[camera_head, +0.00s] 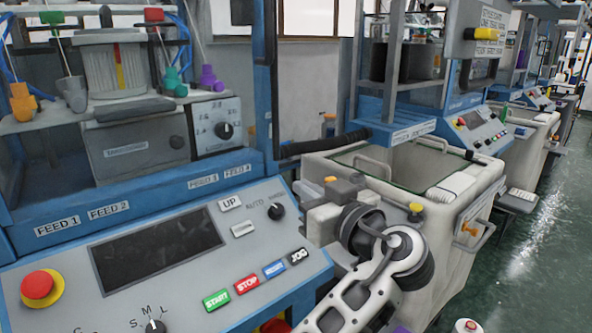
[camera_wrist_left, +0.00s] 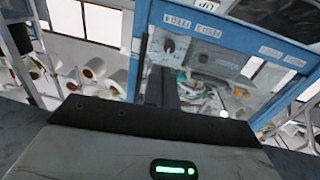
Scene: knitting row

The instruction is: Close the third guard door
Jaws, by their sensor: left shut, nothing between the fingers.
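No guard door shows clearly enough in the head view for me to tell which is the third or how far it stands open. A blue upright (camera_head: 265,90) rises at the right side of the near knitting machine. My right gripper is out of view.
The near control panel (camera_head: 170,250) carries a red emergency button (camera_head: 38,285) and coloured keys. A black padded bar (camera_head: 320,144) sticks out beside the blue upright. The white bin (camera_head: 445,215) stands right of it.

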